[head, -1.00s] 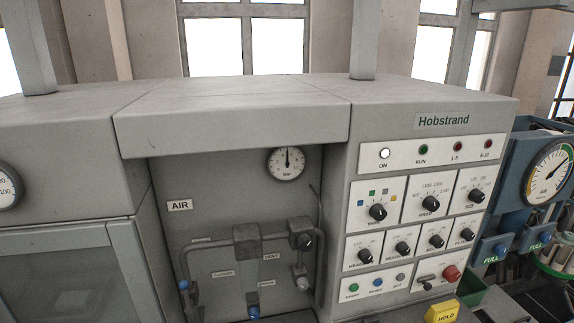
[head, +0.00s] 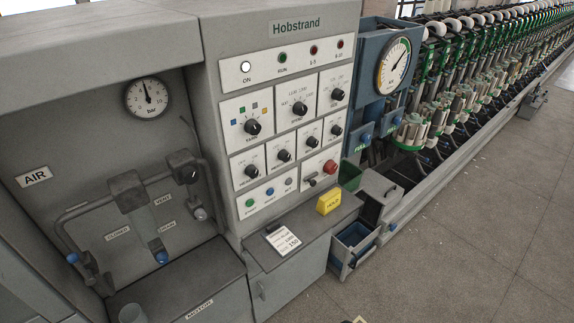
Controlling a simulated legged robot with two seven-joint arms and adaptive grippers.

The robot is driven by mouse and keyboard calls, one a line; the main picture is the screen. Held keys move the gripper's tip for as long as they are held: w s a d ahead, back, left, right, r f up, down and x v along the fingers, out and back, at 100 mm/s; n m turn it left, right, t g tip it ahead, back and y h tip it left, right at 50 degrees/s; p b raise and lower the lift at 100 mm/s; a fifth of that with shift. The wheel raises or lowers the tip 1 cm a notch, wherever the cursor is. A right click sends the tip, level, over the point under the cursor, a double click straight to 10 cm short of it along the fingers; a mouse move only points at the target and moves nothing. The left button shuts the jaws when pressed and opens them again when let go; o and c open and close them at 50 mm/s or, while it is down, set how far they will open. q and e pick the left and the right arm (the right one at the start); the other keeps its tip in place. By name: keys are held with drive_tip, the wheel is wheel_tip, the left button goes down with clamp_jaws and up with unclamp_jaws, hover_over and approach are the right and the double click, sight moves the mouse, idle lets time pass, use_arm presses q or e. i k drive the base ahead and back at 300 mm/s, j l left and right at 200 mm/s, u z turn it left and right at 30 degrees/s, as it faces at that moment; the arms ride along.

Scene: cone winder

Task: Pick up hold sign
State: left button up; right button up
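The yellow hold sign (head: 329,201), marked HOLD, stands on the grey ledge (head: 300,226) below the Hobstrand control panel, near the ledge's right end. It is a small block-like sign with its lettered face towards me. Nothing touches it from my side.
A white card (head: 283,240) lies on the ledge left of the sign. The control panel (head: 290,120) with knobs and a red button (head: 330,167) rises behind. An open blue drawer (head: 354,238) juts out at right. The floor (head: 440,240) in front is clear.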

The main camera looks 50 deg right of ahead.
sight(331, 200)
drive_tip(key=z, duration=2.2)
drive_tip(key=i+l+u, duration=0.1)
drive_tip(key=l, duration=0.25)
drive_tip(key=i+l+u, duration=0.1)
drive_tip(key=i+l, duration=0.2)
